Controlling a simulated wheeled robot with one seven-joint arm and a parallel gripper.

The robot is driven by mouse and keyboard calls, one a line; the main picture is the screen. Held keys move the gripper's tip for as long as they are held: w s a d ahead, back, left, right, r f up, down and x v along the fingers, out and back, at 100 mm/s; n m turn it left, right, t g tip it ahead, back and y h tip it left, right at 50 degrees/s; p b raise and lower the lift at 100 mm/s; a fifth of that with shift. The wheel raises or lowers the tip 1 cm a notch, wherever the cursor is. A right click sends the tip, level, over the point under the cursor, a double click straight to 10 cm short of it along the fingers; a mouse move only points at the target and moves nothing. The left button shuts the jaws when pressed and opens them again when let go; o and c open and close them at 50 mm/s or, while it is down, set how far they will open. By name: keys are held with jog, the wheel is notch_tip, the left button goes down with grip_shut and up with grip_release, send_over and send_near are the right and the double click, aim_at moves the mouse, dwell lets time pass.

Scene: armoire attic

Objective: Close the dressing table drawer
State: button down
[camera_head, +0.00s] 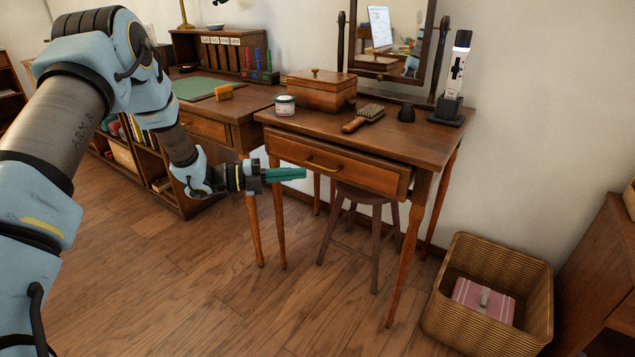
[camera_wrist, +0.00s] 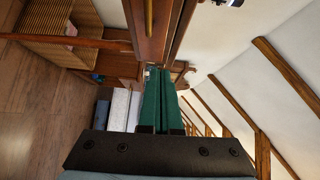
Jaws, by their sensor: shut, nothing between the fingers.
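The dressing table (camera_head: 420,138) stands against the wall. Its drawer (camera_head: 345,168) sticks out a little from under the top, with a brass handle (camera_head: 323,166) on its front. My gripper (camera_head: 304,174) has green fingers, pressed together and empty. In the head view it is in front of the drawer's left part, a little left of the handle. In the wrist view the closed fingers (camera_wrist: 163,70) point toward the wooden drawer front (camera_wrist: 150,45), with the brass handle (camera_wrist: 148,18) near the top edge. I cannot tell whether the fingertips touch the drawer.
On the table are a wooden box (camera_head: 321,92), a jar (camera_head: 285,106), a brush (camera_head: 364,118), a mirror (camera_head: 390,45) and an upright device (camera_head: 455,80) in a stand. A stool (camera_head: 362,195) is underneath. A wicker basket (camera_head: 487,290) stands at right. A desk (camera_head: 200,129) is at left. Floor in front is clear.

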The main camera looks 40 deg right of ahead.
jog(key=p+x, duration=0.1)
jog(key=x, duration=0.8)
jog(key=shift+s, duration=0.1)
jog(key=shift+w+d, duration=0.25)
jog(key=shift+d, duration=0.75)
jog(key=shift+w+d, duration=0.25)
jog(key=shift+d, duration=0.7)
